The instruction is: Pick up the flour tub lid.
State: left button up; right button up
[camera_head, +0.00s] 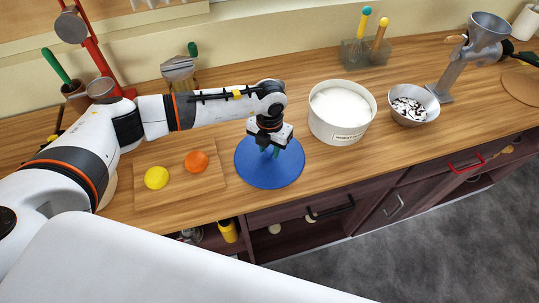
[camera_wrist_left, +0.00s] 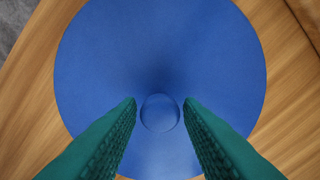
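The flour tub lid (camera_head: 271,174) is a round blue disc lying flat on the wooden counter, beside the white tub. In the left wrist view the blue lid (camera_wrist_left: 160,50) fills the middle and has a small round knob (camera_wrist_left: 160,113) of the same blue. My left gripper (camera_head: 272,152) is above the lid, pointing down. In the left wrist view its two green fingers (camera_wrist_left: 160,103) are apart, one on each side of the knob, with a gap to it on both sides. The white flour tub (camera_head: 340,134) stands uncovered, filled with white flour. My right gripper is not in view.
A cutting board (camera_head: 220,190) with a lemon (camera_head: 156,178) and an orange (camera_head: 196,162) lies left of the lid. A metal bowl (camera_head: 436,112) and a grinder (camera_head: 470,55) stand right of the tub. A utensil holder (camera_head: 352,54) is behind. The counter's front edge is close to the lid.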

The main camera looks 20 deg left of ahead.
pick_arm(q)
jog(key=c, duration=0.6)
jog(key=shift+r, duration=0.1)
